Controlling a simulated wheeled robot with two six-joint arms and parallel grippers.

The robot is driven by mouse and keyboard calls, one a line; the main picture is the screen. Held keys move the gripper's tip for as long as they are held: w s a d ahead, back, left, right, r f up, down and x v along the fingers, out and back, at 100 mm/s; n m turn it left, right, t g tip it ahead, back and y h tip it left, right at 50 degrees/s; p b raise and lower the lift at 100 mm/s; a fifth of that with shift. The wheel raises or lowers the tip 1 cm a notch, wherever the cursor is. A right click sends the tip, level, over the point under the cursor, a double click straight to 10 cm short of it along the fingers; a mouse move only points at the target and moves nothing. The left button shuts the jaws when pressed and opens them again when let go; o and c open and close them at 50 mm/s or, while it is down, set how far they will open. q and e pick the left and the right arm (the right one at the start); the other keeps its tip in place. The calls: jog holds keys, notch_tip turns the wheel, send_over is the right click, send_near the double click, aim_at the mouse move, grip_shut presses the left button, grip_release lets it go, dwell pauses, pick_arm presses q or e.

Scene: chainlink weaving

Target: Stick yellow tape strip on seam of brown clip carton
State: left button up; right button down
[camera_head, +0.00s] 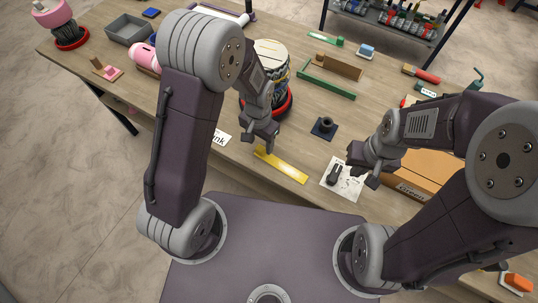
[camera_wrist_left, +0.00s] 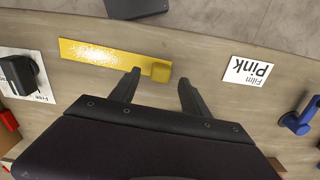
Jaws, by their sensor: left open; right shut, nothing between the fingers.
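The yellow tape strip (camera_head: 284,167) lies flat on the table near its front edge. In the left wrist view the strip (camera_wrist_left: 100,53) has a raised yellow tab (camera_wrist_left: 161,72) at its right end. My left gripper (camera_head: 262,147) is open above that end; in the wrist view its fingertips (camera_wrist_left: 158,82) stand either side of the tab, without clear contact. The brown carton (camera_head: 430,166) is at the right, partly hidden by my right arm, and its seam cannot be made out. My right gripper (camera_head: 362,170) is shut and empty, between the strip and the carton.
A white sheet with a dark holder (camera_head: 335,174) lies between strip and carton. A "Film Pink" card (camera_wrist_left: 250,72) lies beside the strip's tab end. A green-edged fixture (camera_head: 327,87) is farther back.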

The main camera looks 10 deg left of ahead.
aim_at(260, 148)
pick_arm(q)
notch_tip(260, 148, down, 3)
jog(key=shift+s+r, duration=0.1)
jog(key=shift+a+f, duration=0.1)
jog(key=shift+f, duration=0.3)
grip_shut()
jog(key=shift+r, duration=0.1)
jog(key=r, duration=0.4)
jog(key=shift+w+d+r, duration=0.2)
jog(key=shift+w+d, duration=0.05)
jog(key=shift+d, duration=0.15)
jog(key=w+d+r+b, duration=0.1)
jog(key=w+d+r, duration=0.2)
jog(key=d+r, duration=0.3)
jog(key=d, duration=0.4)
jog(key=shift+w+d+r, duration=0.15)
jog(key=shift+w+r, duration=0.05)
jog(key=shift+r, duration=0.1)
